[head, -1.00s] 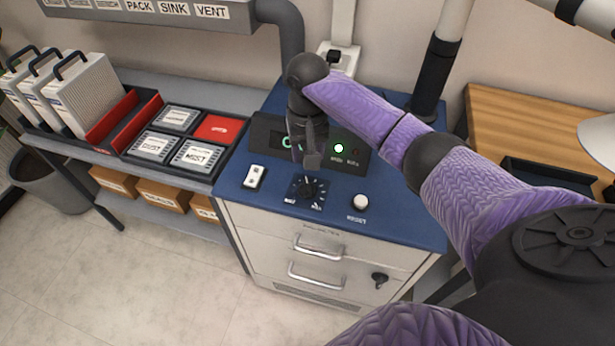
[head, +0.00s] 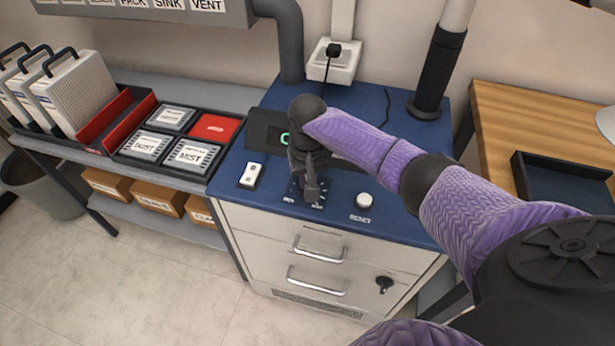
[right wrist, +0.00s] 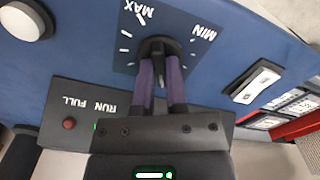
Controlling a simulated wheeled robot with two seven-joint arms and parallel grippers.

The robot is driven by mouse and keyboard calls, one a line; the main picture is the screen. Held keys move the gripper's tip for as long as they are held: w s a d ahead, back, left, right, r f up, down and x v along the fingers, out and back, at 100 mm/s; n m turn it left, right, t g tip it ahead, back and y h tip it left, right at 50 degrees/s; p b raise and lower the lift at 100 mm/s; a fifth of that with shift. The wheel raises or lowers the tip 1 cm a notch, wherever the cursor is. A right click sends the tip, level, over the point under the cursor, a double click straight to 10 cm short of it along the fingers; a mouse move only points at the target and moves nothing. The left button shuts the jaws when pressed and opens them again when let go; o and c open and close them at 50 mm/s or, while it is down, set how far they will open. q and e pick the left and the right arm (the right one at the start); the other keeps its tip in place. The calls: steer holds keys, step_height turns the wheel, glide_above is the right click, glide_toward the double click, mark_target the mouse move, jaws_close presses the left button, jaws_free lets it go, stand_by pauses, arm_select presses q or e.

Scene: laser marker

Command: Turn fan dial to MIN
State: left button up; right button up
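The fan dial (right wrist: 155,46) is a black knob on a dark scale plate with white ticks, between the MAX label (right wrist: 137,11) and the MIN label (right wrist: 204,32) in the right wrist view. Its pointer direction is hard to tell. In the head view my gripper mostly hides the knob, and part of the scale plate (head: 293,190) shows. My right gripper (head: 312,197) reaches down over the dial. In the right wrist view its two fingers (right wrist: 161,72) are spread with a gap, their tips at the knob. Firm contact cannot be told. My left gripper is out of view.
A white rocker switch (head: 251,175) stands left of the dial and a white round button (head: 364,201) right of it, on the blue top. A dark display panel (head: 265,128) is behind. A grey pipe (head: 290,50) and a dark post (head: 437,80) rise at the back.

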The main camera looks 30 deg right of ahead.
jaws_close()
steer(key=shift+r+n+p, duration=0.15)
steer(key=shift+n+p, duration=0.55)
steer(key=shift+p, duration=0.05)
steer(key=n+p, duration=0.1)
steer(key=n, duration=0.1)
steer(key=shift+n+p, duration=0.3)
steer(key=n+p, duration=0.1)
steer(key=n, duration=0.1)
steer(key=shift+n, duration=0.4)
steer(key=shift+n+p, duration=0.3)
steer(key=shift+n, duration=0.6)
steer(key=n, duration=0.2)
steer(key=shift+n, duration=0.3)
steer(key=n, duration=0.3)
steer(key=shift+n+p, duration=0.3)
steer(key=shift+p, duration=0.05)
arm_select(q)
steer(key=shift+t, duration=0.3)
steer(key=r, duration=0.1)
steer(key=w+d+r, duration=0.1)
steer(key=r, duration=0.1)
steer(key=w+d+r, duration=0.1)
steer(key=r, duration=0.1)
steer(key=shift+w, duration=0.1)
arm_select(e)
steer(key=n, duration=0.6)
steer(key=shift+n, duration=0.4)
